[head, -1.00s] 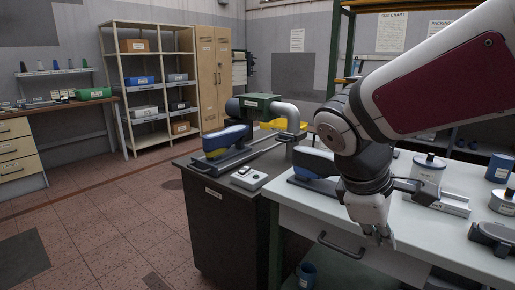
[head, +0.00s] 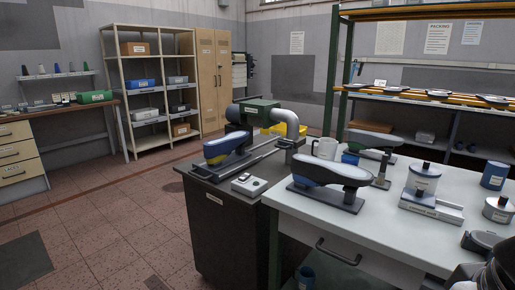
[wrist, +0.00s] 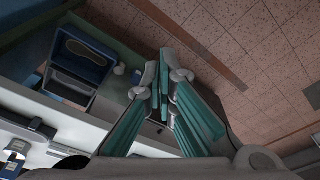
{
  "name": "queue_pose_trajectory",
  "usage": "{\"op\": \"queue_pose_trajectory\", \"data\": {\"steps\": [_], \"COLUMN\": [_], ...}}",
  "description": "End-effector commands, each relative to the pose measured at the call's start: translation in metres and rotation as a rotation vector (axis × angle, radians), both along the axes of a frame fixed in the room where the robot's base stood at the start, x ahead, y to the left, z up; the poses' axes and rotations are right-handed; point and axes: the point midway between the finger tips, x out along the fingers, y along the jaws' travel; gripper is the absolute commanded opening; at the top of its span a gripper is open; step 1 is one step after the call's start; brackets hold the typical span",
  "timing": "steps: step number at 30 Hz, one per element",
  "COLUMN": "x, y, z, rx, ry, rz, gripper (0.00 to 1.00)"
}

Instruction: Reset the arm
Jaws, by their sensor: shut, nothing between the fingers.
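My gripper (wrist: 168,82) shows in the wrist view, its teal-padded fingers shut with nothing between them. It points over the floor beside furniture and touches nothing that I can see. In the head view only a dark part of my arm shows at the bottom right corner, and the gripper itself is not visible there.
A shoe last on a stand (head: 330,180) sits on the white-topped bench (head: 385,225). A second last (head: 226,145) is on the dark cabinet (head: 225,228). The floor at left is clear.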

Motion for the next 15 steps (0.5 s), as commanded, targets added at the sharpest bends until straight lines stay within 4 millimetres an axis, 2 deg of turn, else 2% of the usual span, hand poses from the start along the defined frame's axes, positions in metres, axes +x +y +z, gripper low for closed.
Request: {"op": "queue_pose_trajectory", "data": {"steps": [1,15], "x": [-0.001,-0.004], "y": [0.0,0.0], "z": [0.015,0.122], "rx": [0.0,-0.004], "ry": [-0.012,-0.172], "rz": [0.002,0.014], "gripper": [0.0,0.0]}}
